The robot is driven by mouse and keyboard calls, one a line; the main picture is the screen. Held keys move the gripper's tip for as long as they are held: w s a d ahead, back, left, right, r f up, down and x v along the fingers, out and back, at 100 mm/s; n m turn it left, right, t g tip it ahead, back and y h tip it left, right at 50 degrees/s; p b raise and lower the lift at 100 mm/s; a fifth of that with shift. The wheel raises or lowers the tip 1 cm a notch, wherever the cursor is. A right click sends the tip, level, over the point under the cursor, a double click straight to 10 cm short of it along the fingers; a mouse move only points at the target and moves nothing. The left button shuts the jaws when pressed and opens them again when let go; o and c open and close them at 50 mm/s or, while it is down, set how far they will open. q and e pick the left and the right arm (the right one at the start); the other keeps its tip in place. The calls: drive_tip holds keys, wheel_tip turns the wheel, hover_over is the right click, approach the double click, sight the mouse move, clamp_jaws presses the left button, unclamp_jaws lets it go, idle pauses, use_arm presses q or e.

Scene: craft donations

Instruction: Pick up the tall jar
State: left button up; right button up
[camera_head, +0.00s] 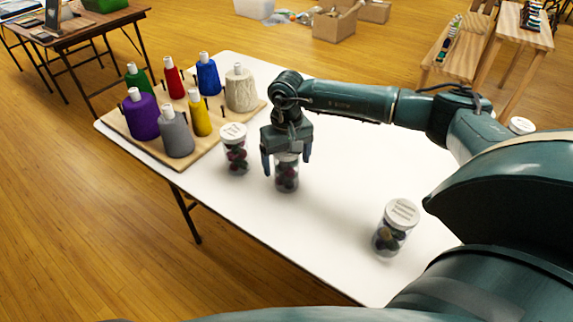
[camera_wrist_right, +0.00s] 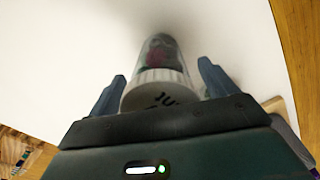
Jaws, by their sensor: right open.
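A clear jar (camera_head: 287,180) with a white lid and dark red and green contents stands on the white table. My right gripper (camera_head: 287,160) points down over it, open, with one finger on each side of its upper part. The right wrist view shows this jar (camera_wrist_right: 160,50) and its lettered lid between the open fingers (camera_wrist_right: 162,72). A similar jar (camera_head: 236,160) stands just left of it, and another (camera_head: 388,240) stands nearer the front right. I cannot tell for certain which jar is the tallest. My left gripper is out of view.
A wooden board (camera_head: 118,137) with several coloured thread cones stands at the table's left end. Another white lid (camera_head: 521,125) shows behind my right arm. The white table (camera_head: 325,225) is bare between the gripped-over jar and the front right jar.

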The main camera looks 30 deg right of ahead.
drive_tip(key=shift+f, duration=0.65)
drive_tip(key=shift+c, duration=0.5)
drive_tip(key=c, duration=1)
drive_tip(key=shift+r, duration=0.1)
